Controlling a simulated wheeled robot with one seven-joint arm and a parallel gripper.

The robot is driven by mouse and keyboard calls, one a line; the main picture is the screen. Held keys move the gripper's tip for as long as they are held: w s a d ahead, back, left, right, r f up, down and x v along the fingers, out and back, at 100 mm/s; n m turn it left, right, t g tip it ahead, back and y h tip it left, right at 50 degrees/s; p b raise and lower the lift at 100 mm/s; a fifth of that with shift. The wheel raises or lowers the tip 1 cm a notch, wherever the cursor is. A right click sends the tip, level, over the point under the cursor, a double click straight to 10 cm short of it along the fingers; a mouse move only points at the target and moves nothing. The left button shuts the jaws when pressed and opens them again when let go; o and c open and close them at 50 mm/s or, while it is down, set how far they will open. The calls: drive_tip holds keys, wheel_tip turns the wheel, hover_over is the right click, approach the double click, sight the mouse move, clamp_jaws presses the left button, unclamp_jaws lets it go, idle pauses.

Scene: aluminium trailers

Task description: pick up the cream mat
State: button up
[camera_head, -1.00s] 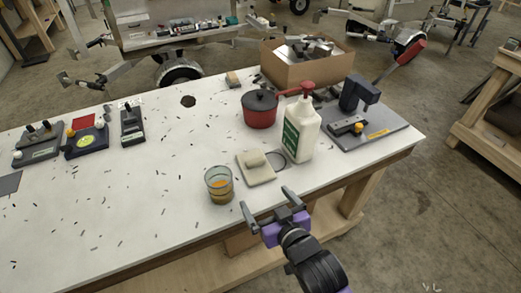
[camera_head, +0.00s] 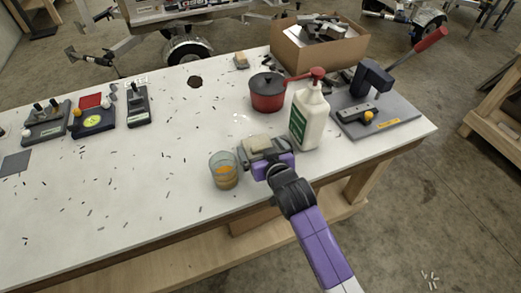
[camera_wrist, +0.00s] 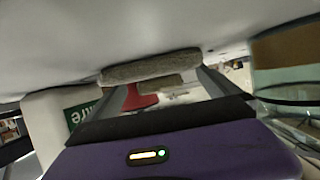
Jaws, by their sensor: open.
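The cream mat (camera_wrist: 150,68) lies on the white table. In the wrist view, which appears upside down, its near edge shows between the two fingers. A small cream block (camera_head: 259,143) rests on the mat; in the head view my gripper and this block hide most of the mat. My gripper (camera_head: 266,153) is open at the mat's near side, low over the table, with one finger towards each side of the mat. I cannot tell whether the fingers touch it.
A glass with orange liquid (camera_head: 224,171) stands close left of my gripper. A white pump bottle (camera_head: 309,118) stands close on the right. Behind are a red pot (camera_head: 267,95) and a cardboard box (camera_head: 318,55). A grey board (camera_head: 393,120) with tools lies right. The table's left middle is mostly clear.

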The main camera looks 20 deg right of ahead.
drive_tip(key=shift+w+f, duration=0.2)
drive_tip(key=shift+w, duration=0.25)
drive_tip(key=c, duration=1.3)
drive_tip(key=shift+r, duration=0.1)
